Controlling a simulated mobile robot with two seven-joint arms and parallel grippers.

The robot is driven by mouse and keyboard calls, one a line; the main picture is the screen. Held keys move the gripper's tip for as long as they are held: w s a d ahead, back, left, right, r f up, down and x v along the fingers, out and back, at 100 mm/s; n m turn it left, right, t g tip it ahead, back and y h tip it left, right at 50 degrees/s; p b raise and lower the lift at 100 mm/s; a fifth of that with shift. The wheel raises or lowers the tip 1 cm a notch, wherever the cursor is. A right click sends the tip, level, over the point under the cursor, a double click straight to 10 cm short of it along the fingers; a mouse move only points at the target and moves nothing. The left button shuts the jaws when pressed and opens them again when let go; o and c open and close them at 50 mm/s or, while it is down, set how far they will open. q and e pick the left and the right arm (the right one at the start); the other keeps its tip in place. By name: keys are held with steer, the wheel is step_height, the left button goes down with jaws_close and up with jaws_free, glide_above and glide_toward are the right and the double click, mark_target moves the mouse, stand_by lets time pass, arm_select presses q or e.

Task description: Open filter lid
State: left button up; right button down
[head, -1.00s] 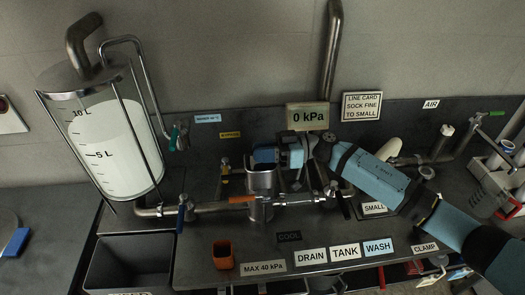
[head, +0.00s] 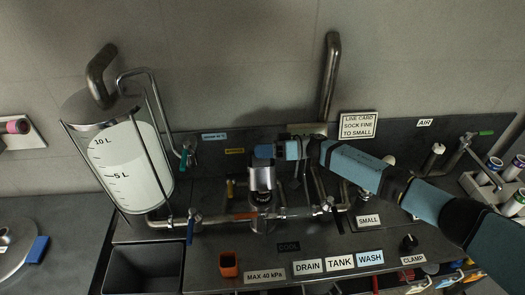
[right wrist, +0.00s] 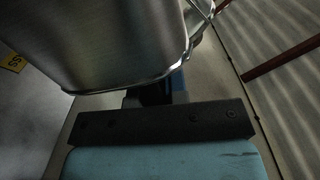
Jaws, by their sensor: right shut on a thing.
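The filter housing (head: 264,222) stands in the pipe line at the middle of the counter. Its shiny metal lid (head: 261,179) stands raised and tilted up above the dark round mouth (head: 262,197). My right gripper (head: 266,152) comes in from the right and is shut at the top edge of the lid. In the right wrist view the brushed metal lid (right wrist: 125,45) fills the upper left, close to my gripper; the exact grip is hidden. My left gripper is not in view.
A clear tank (head: 130,165) stands at the left, with a dark bin (head: 140,268) below it. An orange cup (head: 229,264) sits at the counter front. Pipes with valves run beside the housing. A rack of rolls (head: 495,175) stands at the far right.

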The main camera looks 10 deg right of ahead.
steer(key=shift+f, duration=0.1)
stand_by(0.3)
steer(key=c, duration=1.2)
jaws_free()
steer(key=shift+o, duration=0.2)
steer(key=d+b, duration=0.3)
steer(key=d, duration=1)
steer(key=shift+d, duration=0.4)
